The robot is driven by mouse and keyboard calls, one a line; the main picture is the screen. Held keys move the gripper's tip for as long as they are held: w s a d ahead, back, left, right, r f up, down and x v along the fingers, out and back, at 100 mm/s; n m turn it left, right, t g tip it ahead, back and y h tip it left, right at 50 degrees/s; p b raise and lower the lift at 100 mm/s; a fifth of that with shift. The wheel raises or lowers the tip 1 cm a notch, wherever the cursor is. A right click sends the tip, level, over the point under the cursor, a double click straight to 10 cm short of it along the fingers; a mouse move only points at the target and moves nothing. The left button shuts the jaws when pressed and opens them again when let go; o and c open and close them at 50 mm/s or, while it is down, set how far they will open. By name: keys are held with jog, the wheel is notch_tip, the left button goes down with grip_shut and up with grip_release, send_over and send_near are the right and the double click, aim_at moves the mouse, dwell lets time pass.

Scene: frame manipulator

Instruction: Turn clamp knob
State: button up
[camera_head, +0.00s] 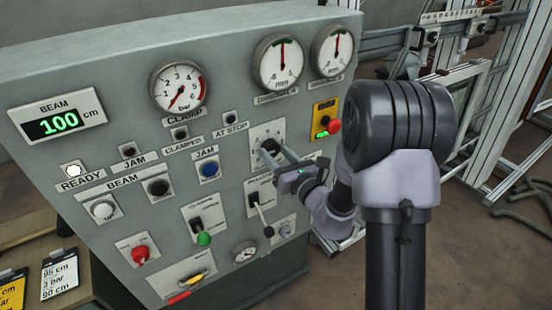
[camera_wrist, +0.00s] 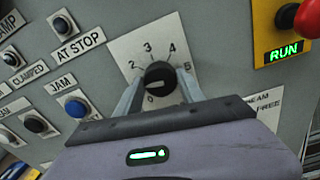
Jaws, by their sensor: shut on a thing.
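The clamp knob (camera_wrist: 159,76) is a round black knob with a white pointer mark, on a pale square dial plate (camera_wrist: 130,45) numbered around its rim. In the wrist view my gripper (camera_wrist: 160,84) has one finger on each side of the knob and is shut on it. The pointer mark shows at the knob's lower left, by a figure 0. In the head view my gripper (camera_head: 274,152) reaches the knob from the right, and the arm's end partly hides the dial plate (camera_head: 262,131). The clamp gauge (camera_head: 178,86) has its red needle pointing to the lower left.
A red knob (camera_head: 333,126) on a yellow plate with a lit green RUN sign stands right of the dial. A blue button (camera_head: 208,169) and several other buttons are to the left. Metal framing (camera_head: 480,130) stands behind right.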

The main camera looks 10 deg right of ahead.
jog(key=n+b, duration=0.5)
jog(key=n, duration=0.2)
jog(key=shift+a+f, duration=0.1)
jog(key=shift+f, duration=0.05)
jog(key=shift+n+b, duration=1.65)
jog(key=shift+n, duration=0.05)
jog(key=shift+r+n, duration=0.25)
jog(key=shift+n, duration=0.05)
jog(key=o, duration=1.4)
jog(key=shift+c, duration=0.2)
jog(key=shift+f, duration=0.1)
